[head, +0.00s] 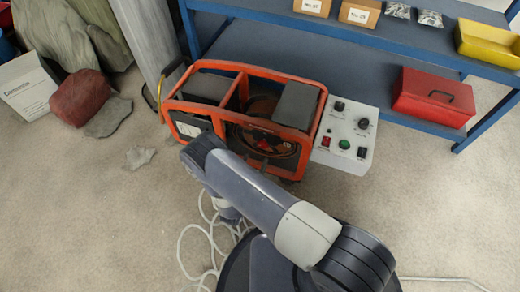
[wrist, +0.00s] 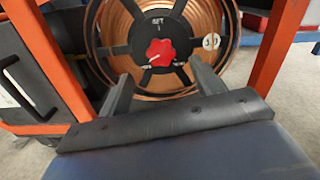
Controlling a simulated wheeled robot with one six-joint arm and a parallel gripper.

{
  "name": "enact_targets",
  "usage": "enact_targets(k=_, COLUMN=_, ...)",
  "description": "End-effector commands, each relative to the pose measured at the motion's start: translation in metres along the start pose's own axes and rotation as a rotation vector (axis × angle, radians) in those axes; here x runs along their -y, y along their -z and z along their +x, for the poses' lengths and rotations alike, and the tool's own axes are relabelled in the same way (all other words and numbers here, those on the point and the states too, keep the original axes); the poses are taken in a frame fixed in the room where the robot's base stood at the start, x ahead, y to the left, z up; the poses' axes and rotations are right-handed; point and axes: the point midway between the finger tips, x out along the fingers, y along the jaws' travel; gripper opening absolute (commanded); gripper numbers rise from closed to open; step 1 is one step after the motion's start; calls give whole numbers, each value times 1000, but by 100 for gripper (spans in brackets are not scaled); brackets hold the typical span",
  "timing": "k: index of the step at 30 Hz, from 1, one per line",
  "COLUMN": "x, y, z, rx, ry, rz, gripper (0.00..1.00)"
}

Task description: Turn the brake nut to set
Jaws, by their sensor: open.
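The brake nut (wrist: 161,51) is a red lobed knob at the centre of a dark hub in the wrist view. A short pale mark shows on its lower left part. The hub (wrist: 130,48) carries white lettering, which seems to read SET, above the nut. Copper-coloured wire on the spool (wrist: 104,40) surrounds the hub. My gripper (wrist: 160,71) is open, with one finger on each side below the nut. The nut appears between and beyond the fingertips, and I see no contact.
The spool sits inside an orange-framed machine (head: 243,68). A grey control box (head: 345,139) stands at its right. Behind is a blue shelf (head: 375,49) with a red toolbox (head: 433,96).

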Motion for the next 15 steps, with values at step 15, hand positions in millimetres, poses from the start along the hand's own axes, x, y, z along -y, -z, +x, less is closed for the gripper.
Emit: enact_targets(k=15, x=1, y=0, z=65, rx=0, ry=2, rz=1, gripper=63)
